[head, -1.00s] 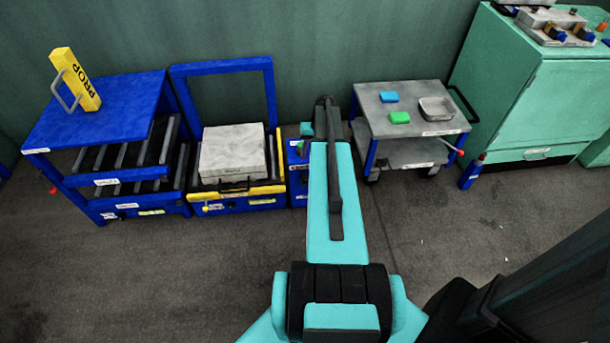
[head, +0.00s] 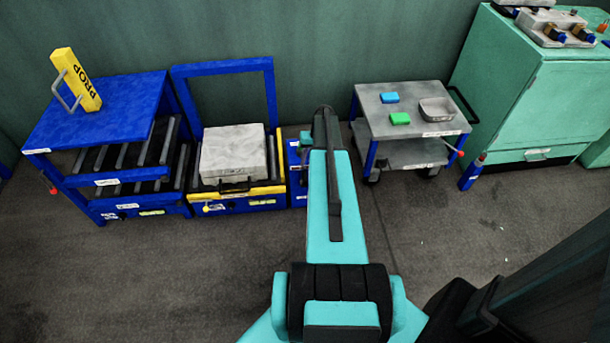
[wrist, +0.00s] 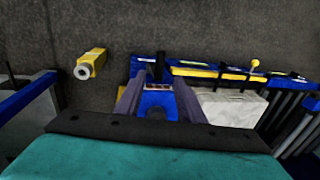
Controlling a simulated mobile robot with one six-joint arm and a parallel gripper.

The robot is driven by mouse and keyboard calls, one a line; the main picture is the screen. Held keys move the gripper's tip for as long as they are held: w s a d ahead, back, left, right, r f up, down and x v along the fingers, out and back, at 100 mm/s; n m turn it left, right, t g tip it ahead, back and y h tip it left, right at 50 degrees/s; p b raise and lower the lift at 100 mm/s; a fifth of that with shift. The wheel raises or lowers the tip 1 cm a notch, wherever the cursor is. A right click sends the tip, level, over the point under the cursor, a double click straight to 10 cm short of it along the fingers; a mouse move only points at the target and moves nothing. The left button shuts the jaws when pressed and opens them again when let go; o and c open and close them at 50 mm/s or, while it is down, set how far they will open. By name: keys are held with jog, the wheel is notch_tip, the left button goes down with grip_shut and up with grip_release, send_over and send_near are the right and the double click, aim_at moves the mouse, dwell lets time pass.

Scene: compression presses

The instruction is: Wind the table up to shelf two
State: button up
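The lift table (head: 265,190) is a low blue frame with a yellow edge. It carries a pale grey block-like mould (head: 232,152), which also shows in the wrist view (wrist: 230,107). To its left stands the blue rack (head: 110,182) with dark roller shelves; the table looks near its lower level. A blue unit (head: 297,172) beside the table is partly hidden by my arm. In the wrist view my gripper (wrist: 157,82) is open, its two fingers apart over the blue unit. A dark upright post (wrist: 158,66) shows between the fingertips; I cannot tell whether they touch it.
A yellow prop (head: 78,80) stands on the rack's top. A grey trolley (head: 437,92) with a blue block, a green block and a small tray stands to the right, beside a green cabinet (head: 535,105). The floor in front is clear.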

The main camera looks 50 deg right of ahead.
aim_at(305, 176)
jog(key=f, duration=0.3)
jog(key=a+f, duration=0.1)
jog(key=f, duration=0.2)
jog(key=w+f, duration=0.1)
jog(key=f, duration=0.2)
jog(key=shift+w+a+p, duration=0.1)
jog(key=shift+a+p, duration=0.1)
jog(key=shift+p, duration=0.1)
jog(key=shift+c, duration=0.2)
grip_shut()
jog(key=shift+a, duration=0.2)
jog(key=shift+d, duration=0.15)
